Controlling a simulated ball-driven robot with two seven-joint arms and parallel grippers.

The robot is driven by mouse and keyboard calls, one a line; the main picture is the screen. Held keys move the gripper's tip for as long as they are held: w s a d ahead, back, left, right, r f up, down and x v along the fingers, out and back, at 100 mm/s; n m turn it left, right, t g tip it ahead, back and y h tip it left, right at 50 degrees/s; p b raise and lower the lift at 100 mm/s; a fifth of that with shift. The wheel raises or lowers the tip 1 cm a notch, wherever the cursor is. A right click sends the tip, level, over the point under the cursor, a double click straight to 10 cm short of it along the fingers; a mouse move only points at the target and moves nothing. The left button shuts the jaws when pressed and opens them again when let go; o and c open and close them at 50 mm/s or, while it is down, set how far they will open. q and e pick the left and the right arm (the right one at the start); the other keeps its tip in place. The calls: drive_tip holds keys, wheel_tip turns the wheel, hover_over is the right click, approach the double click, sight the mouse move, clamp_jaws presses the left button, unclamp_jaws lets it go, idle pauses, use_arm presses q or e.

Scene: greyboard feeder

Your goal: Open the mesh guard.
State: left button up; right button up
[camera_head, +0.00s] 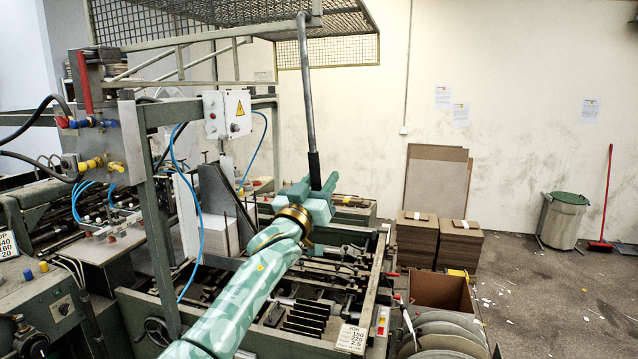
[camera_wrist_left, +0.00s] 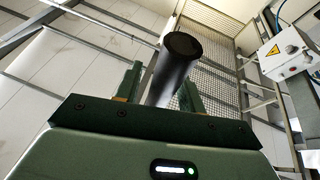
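The mesh guard (camera_head: 140,22) is a grey wire-mesh frame high over the machine, cut off by the top edge of the head view. Its mesh also shows in the left wrist view (camera_wrist_left: 222,85). A grey bar handle (camera_head: 305,85) hangs down from its front edge and ends in a black grip (camera_head: 314,168). My left gripper (camera_head: 316,188) is at the lower end of this grip. In the left wrist view the black grip (camera_wrist_left: 170,75) stands between the two fingers, which appear closed on it. My right gripper is not in view.
The green machine frame (camera_head: 155,200) and a white control box (camera_head: 227,114) stand left of my arm. Machine rollers and bars lie below it. Stacked cardboard (camera_head: 417,240), a bin (camera_head: 563,220) and a red broom (camera_head: 604,200) are at the right, with open floor around them.

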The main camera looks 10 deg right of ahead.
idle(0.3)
use_arm(q)
drive_tip(key=shift+s+a+f, duration=0.25)
drive_tip(key=shift+s+a, duration=0.1)
drive_tip(key=b+v, duration=0.2)
drive_tip(key=v, duration=1.3)
drive_tip(key=shift+s+b, duration=0.2)
drive_tip(key=shift+b, duration=0.2)
drive_tip(key=shift+d, duration=0.1)
